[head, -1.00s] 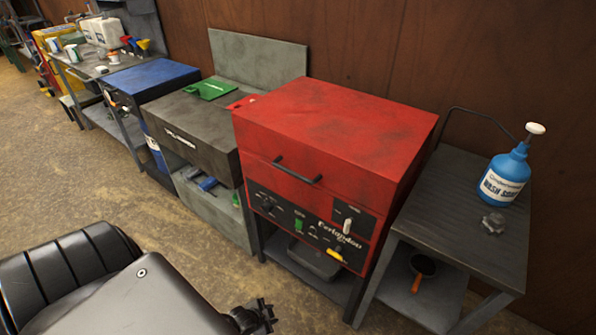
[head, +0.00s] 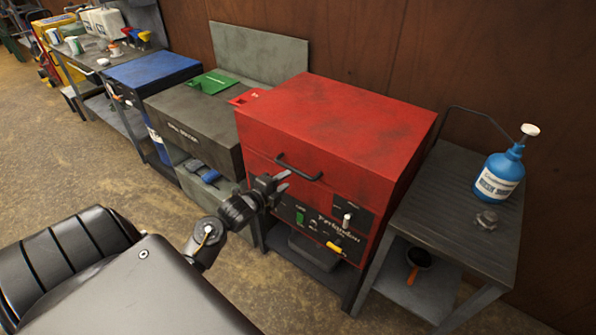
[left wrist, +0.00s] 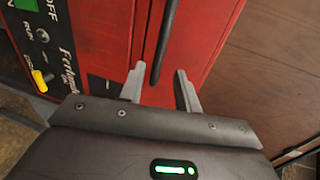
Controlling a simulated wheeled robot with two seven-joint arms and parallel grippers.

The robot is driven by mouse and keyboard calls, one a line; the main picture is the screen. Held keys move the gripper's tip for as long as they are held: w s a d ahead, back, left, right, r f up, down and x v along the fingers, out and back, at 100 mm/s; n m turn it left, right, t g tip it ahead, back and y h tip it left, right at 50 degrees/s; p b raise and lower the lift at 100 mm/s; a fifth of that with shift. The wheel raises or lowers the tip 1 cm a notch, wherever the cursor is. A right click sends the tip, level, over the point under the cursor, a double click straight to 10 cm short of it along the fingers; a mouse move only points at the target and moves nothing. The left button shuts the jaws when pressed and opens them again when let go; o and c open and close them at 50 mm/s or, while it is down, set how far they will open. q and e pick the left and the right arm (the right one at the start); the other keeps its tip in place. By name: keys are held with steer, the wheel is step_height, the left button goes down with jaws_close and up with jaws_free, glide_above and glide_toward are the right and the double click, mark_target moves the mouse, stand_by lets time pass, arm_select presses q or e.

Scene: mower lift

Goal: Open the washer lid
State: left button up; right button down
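The red washer (head: 335,130) stands in the middle of the head view with its lid down. A dark bar handle (head: 298,168) runs across the front of the lid. My left gripper (head: 284,181) is just in front of the washer, at the left end of the handle and a little below it. In the left wrist view, the fingers (left wrist: 158,88) are apart with nothing between them, and the handle (left wrist: 163,45) lies just beyond their tips, between them in the picture. My right gripper is in neither view.
A grey metal table (head: 460,215) with a blue soap bottle (head: 498,175) and a small grey knob-like part (head: 487,220) stands right of the washer. A dark grey parts cleaner (head: 195,125) and a blue cabinet (head: 152,75) stand on its left. The floor in front is clear.

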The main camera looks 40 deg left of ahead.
mark_target(297, 173)
arm_select(q)
steer(key=p+x, duration=0.1)
steer(key=x, duration=0.7)
jaws_close()
